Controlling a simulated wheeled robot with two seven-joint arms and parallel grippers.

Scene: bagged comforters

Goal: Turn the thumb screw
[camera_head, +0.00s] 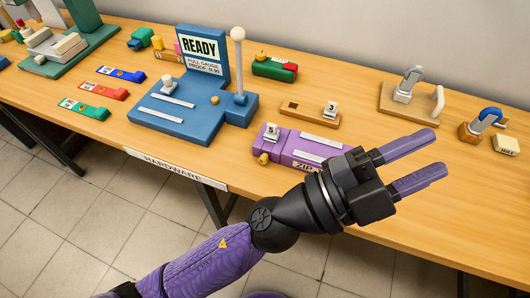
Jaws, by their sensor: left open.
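I cannot tell for sure which part is the thumb screw. A small brass knob (263,158) sits at the left end of the purple ZIP block (285,146), near the table's front edge. Another small brass knob (215,99) is on the blue READY fixture (176,128). My left gripper (440,152) is open and empty, with its two purple fingers apart and pointing right. It is in front of the table's right half, to the right of the purple block, and its body hides part of that block's right end. My right gripper is not in view.
A white-knobbed lever (238,60) stands up from the blue fixture. A wooden tray (309,115) with a tag numbered 3 lies behind the purple block. Padlock-like pieces (408,85) stand at the right. Coloured clips (103,90) lie at the left. Bare wood shows at right centre.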

